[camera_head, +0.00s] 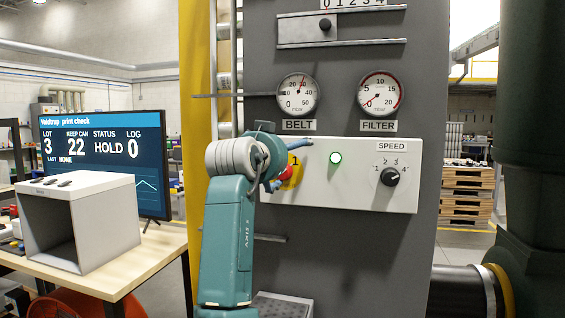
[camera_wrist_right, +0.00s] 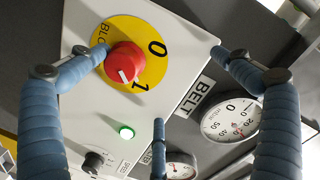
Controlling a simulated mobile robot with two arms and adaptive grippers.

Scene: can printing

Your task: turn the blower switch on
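The blower switch is a red knob (camera_wrist_right: 125,62) on a yellow disc marked 0 and 1. In the right wrist view its white mark points roughly toward the 1. The label beside it is partly cut off, reading "BLO". In the head view the switch (camera_head: 285,172) is mostly hidden behind my right gripper (camera_head: 289,165). My right gripper's blue fingers (camera_wrist_right: 160,80) are spread open and hold nothing. One fingertip is right beside the knob; I cannot tell whether it touches. My left gripper is not in view.
The white panel (camera_head: 350,190) also carries a lit green lamp (camera_head: 335,158) and a black speed knob (camera_head: 390,176). The belt gauge (camera_head: 298,94) and filter gauge (camera_head: 379,95) sit above. A monitor (camera_head: 110,150) showing HOLD and a grey box (camera_head: 110,222) stand on a table at left.

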